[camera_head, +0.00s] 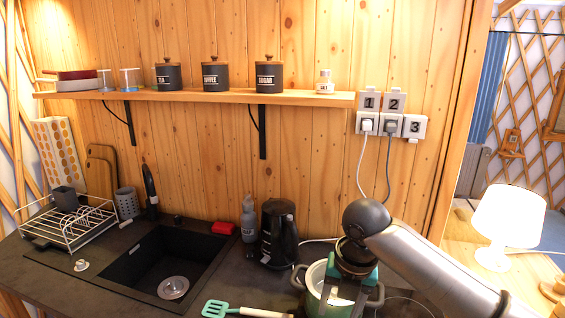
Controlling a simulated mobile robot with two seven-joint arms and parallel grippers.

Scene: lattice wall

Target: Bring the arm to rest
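My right arm comes in from the lower right, bent at a dark rounded joint. Its gripper (343,296) points down over the green pot (312,303) on the dark counter. The two dark fingers are apart, with the pale inside of the pot showing between them and nothing seen held. The arm and gripper hide part of the pot, and I cannot tell whether the fingers touch it. My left gripper is not in view.
A black kettle (279,234) and a grey bottle (249,220) stand left of the pot. A green spatula (218,309) lies in front. Left are the sink (148,262) and dish rack (72,226). A shelf (215,96) with jars is above; a white lamp (508,222) stands right.

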